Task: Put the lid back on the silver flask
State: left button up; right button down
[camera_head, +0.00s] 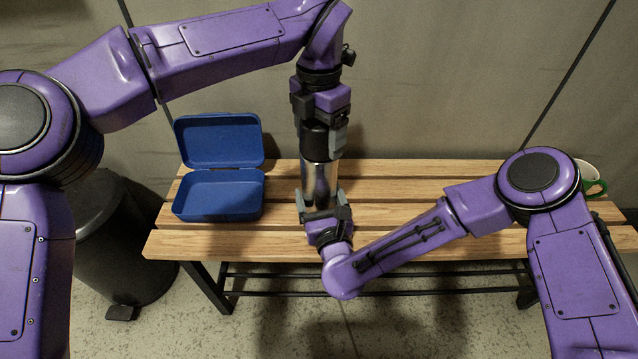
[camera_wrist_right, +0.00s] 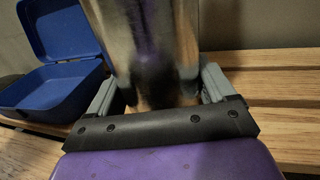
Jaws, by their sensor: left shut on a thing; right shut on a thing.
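The silver flask (camera_head: 321,182) stands upright over the middle-left of the wooden bench. My right gripper (camera_head: 320,201) is shut on its lower body from the front. In the right wrist view the shiny flask (camera_wrist_right: 148,45) fills the space between the grey fingers. My left gripper (camera_head: 321,136) points down from above and is shut on the black lid (camera_head: 314,142). The lid is right at the top of the flask, in line with it. The fingers partly hide the join, so I cannot tell whether the lid is seated.
An open blue lunch box (camera_head: 218,194) sits on the slatted bench (camera_head: 420,215), left of the flask. A white and green mug (camera_head: 592,180) is at the right end, partly behind my right arm. A black bin (camera_head: 118,245) stands left of the bench. A wall is behind.

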pick_arm(q)
jog(key=shift+m, duration=0.7)
jog(key=o, duration=1.1)
notch_tip(320, 180, up, 12)
jog(key=shift+r, duration=0.1)
pick_arm(e)
grip_release()
jog(key=shift+s, duration=0.1)
pick_arm(q)
jog(key=shift+r+p, duration=0.45)
jog(key=shift+p, duration=0.15)
pick_arm(e)
jog(key=v, duration=1)
jog(key=shift+s+d, duration=0.1)
jog(key=shift+s, duration=0.1)
